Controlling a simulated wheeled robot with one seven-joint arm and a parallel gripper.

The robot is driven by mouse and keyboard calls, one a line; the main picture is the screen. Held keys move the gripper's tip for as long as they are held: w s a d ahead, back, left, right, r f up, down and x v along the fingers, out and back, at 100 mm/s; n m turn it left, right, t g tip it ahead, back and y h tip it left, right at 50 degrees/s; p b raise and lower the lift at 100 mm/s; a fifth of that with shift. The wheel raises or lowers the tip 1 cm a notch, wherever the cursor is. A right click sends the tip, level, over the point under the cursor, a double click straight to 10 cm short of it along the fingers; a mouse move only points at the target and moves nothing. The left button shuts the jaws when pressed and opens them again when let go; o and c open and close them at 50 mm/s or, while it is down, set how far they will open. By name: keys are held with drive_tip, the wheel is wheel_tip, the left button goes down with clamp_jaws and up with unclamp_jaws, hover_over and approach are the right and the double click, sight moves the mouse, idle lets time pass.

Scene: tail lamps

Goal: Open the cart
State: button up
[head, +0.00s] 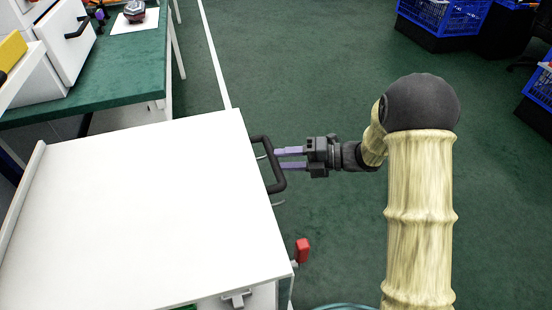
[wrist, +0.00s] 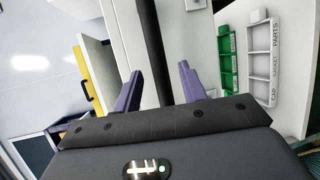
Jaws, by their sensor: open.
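The cart (head: 140,220) is a white box at the lower left of the head view, with a flat white top. A black loop-shaped handle (head: 281,182) stands out from its right side. My gripper (head: 278,159) comes in from the right, its two purple fingers open and their tips at the handle. In the wrist view the dark handle bar (wrist: 152,40) runs upright between the two spread fingers (wrist: 158,85). I cannot tell whether either finger touches it. The cart's side below the top is mostly hidden in the head view.
A green-topped table (head: 120,75) with a white drawer unit (head: 70,40) stands at the upper left. A red part (head: 302,250) sticks out by the cart's near right corner. Blue crates (head: 445,15) stand at the far right. Green floor is clear between.

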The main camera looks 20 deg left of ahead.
drive_tip(key=p+v, duration=0.1)
drive_tip(key=v, duration=1.3)
drive_tip(key=shift+a, duration=0.1)
drive_tip(key=w+d+r+m+t+h, duration=0.2)
drive_tip(key=w+m+t+h, duration=0.1)
drive_tip(key=w+m+t, duration=0.6)
drive_tip(key=s+d+m+t+h, duration=0.1)
drive_tip(key=d+m+t+h, duration=0.3)
drive_tip(key=d+m+h, duration=0.65)
drive_tip(key=s+d+f+m+g+h, duration=0.15)
drive_tip(key=s+m+g, duration=0.25)
drive_tip(key=s+m, duration=0.7)
drive_tip(key=s+d+f+m+g+h, duration=0.15)
drive_tip(key=s+m+g, duration=0.25)
drive_tip(key=s+m, duration=0.7)
wheel_tip(320, 180, up, 26)
drive_tip(key=s+n+p, duration=0.1)
drive_tip(key=n+p, duration=0.1)
drive_tip(key=p, duration=2.5)
drive_tip(key=shift+y, duration=0.45)
